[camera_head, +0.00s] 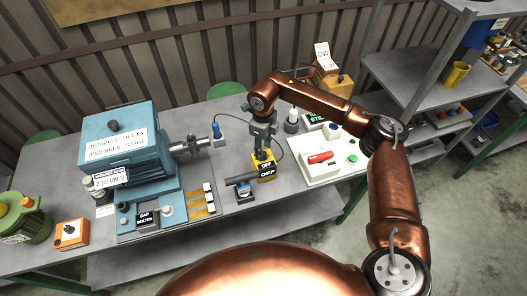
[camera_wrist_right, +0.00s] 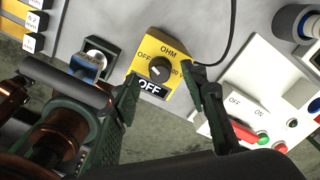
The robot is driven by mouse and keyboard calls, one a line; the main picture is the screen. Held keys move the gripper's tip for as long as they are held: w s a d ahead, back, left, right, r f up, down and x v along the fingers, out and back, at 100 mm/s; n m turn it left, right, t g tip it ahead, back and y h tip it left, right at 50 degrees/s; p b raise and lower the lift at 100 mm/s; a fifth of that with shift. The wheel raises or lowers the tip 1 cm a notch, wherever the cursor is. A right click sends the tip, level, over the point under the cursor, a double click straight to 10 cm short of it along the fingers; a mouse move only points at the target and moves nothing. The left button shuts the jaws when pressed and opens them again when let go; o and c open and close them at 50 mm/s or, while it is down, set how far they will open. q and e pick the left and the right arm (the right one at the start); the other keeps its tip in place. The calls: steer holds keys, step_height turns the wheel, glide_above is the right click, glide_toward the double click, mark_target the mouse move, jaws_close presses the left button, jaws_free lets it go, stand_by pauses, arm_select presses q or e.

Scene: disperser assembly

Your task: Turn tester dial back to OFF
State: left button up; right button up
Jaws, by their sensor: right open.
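The tester is a small yellow box (camera_head: 264,166) with a black OFF plate on its front. In the right wrist view its face (camera_wrist_right: 146,46) carries OFF, OHM and a partly covered third label. The dark round dial (camera_wrist_right: 160,70) is at its middle. I cannot tell for sure which mark the dial points to. My right gripper (camera_head: 262,143) points down over the tester. In the right wrist view its fingers (camera_wrist_right: 160,76) are spread, one on each side of the dial, with nothing held. I cannot tell whether they touch the dial. My left gripper is not in view.
A white panel (camera_head: 300,172) with a red handle stands right of the tester. A dark cylinder (camera_head: 240,179) and a small blue-topped part (camera_head: 244,191) lie to its left. The blue machine (camera_head: 125,150) fills the bench further left. A cable runs behind the tester.

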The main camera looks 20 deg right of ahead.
mark_target(264, 153)
step_height(264, 153, up, 10)
stand_by(0.3)
steer(key=shift+f, duration=0.15)
